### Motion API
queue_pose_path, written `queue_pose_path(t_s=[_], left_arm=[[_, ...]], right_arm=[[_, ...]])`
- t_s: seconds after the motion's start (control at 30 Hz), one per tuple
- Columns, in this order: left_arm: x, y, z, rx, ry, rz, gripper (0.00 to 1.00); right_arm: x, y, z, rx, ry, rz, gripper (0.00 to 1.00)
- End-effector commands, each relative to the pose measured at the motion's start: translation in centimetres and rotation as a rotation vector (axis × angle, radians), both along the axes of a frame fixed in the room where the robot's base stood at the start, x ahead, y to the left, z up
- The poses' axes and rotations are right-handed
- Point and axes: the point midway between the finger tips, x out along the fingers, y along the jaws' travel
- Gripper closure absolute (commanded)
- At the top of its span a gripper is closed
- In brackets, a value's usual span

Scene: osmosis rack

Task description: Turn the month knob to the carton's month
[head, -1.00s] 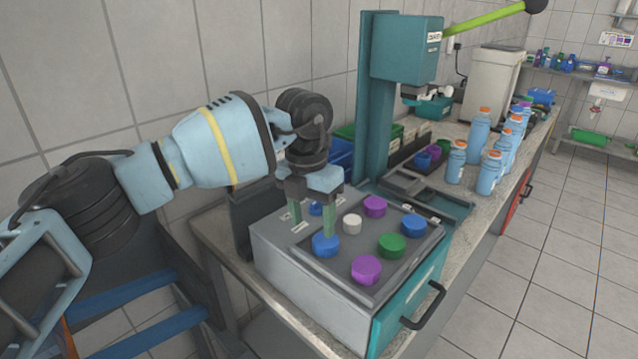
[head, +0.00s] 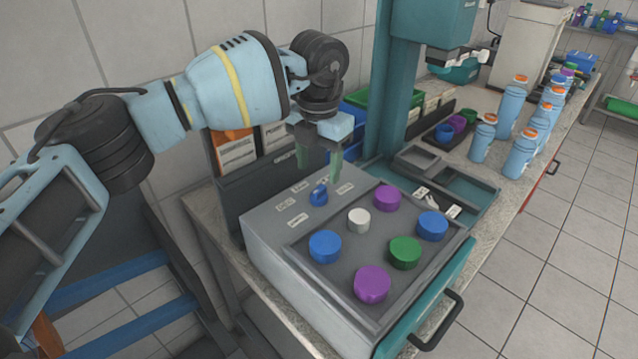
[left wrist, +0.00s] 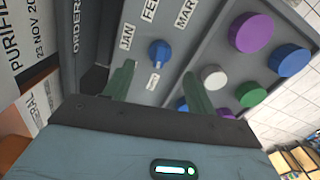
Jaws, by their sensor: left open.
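The month knob (head: 319,196) is a small blue knob on the grey top of the panel box (head: 268,232), with small white labels around it. In the left wrist view the knob (left wrist: 159,52) has labels reading JAN (left wrist: 127,36), FEB (left wrist: 149,10) and MAR (left wrist: 185,12). Another label (left wrist: 152,84) below it is too small to read. Its exact pointing is hard to tell. My left gripper (head: 319,163) is open and empty, just above and behind the knob, apart from it. An orange-and-white carton (head: 234,153) stands behind the box; its month is not readable in the head view.
Coloured caps, such as a purple one (head: 372,284) and a green one (head: 405,252), sit on the box's tray. A teal press column (head: 399,95) stands behind right. Blue bottles (head: 510,109) stand on the counter. A dark holder (head: 262,182) borders the box's back left.

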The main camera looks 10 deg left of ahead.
Motion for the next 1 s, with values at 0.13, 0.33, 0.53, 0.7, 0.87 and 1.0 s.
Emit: queue_pose_path(t_s=[0.13,0.33,0.53,0.7,0.87,1.0], left_arm=[[-0.1,0.0,-2.4,0.000,0.001,0.000,0.44],[0.0,0.0,-4.7,0.000,0.000,0.000,0.44],[0.0,0.0,-5.6,0.000,-0.001,0.000,0.44],[0.0,0.0,-5.6,0.000,-0.001,0.000,0.44],[0.0,0.0,-5.6,0.000,-0.001,0.000,0.58],[0.0,0.0,-5.6,0.000,-0.001,0.000,0.76]], right_arm=[[0.6,0.0,0.5,0.000,-0.014,0.000,1.00],[0.9,0.0,0.7,0.000,-0.021,0.001,1.00],[0.9,0.0,0.7,0.000,-0.023,0.000,1.00],[0.9,0.0,0.7,0.000,-0.023,0.000,1.00],[0.9,0.0,0.7,-0.001,-0.024,0.001,1.00],[0.9,0.0,0.7,-0.001,-0.024,0.001,1.00]])
